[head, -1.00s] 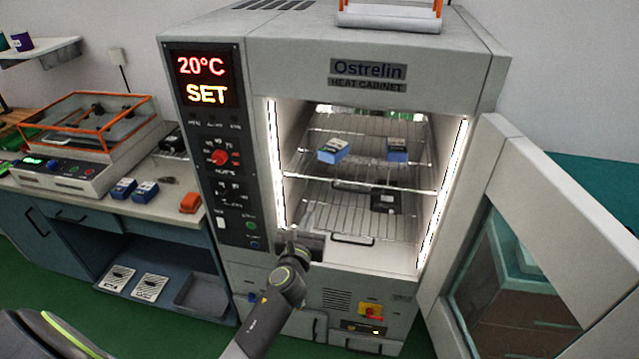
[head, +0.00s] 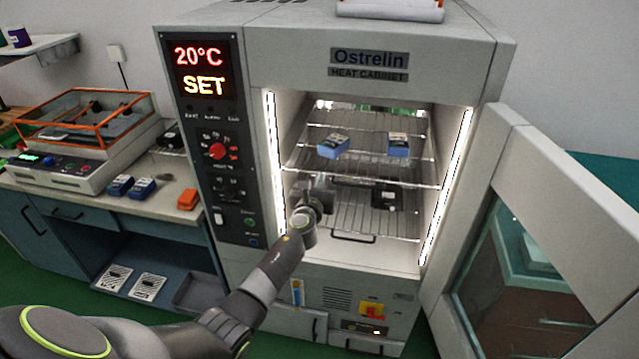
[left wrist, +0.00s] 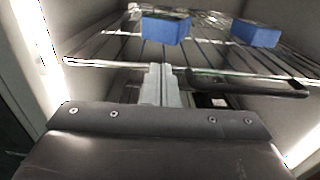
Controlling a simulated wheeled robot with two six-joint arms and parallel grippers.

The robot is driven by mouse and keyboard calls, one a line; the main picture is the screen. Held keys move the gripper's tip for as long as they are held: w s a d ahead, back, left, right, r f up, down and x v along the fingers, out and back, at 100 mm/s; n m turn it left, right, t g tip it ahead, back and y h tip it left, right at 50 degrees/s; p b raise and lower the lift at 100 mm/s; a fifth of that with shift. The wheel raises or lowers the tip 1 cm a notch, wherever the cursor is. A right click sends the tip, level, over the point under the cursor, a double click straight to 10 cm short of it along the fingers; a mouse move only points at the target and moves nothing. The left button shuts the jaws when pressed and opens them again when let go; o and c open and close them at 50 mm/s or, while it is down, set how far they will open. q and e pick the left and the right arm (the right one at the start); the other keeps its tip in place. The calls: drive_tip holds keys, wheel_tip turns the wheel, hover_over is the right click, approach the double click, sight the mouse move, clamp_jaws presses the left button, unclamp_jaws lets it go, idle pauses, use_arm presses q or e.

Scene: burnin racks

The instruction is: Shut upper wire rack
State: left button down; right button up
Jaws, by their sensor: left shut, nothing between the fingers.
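The upper wire rack (head: 366,152) is inside the open heat cabinet (head: 372,60), carrying two blue boxes, a left one (head: 333,146) and a right one (head: 398,145). My left gripper (head: 326,188) is inside the cabinet mouth by the rack's front rail, left of its dark handle (head: 368,183). In the left wrist view the fingers (left wrist: 160,80) are shut and empty, close to the front rail (left wrist: 110,64). The handle (left wrist: 250,86) is to their right. I cannot tell if they touch the rail. My right gripper is not in view.
The lower wire rack (head: 370,220) lies below, with a dark device (head: 384,197) on it. The cabinet door (head: 560,225) stands open on the right. The control panel (head: 215,140) is on the left, beside a bench (head: 150,205).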

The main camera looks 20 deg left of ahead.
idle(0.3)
use_arm(q)
drive_tip(key=b+x, duration=0.2)
drive_tip(key=x, duration=0.1)
drive_tip(key=shift+w+a, duration=0.1)
drive_tip(key=shift+w, duration=0.05)
drive_tip(key=shift+r, duration=0.4)
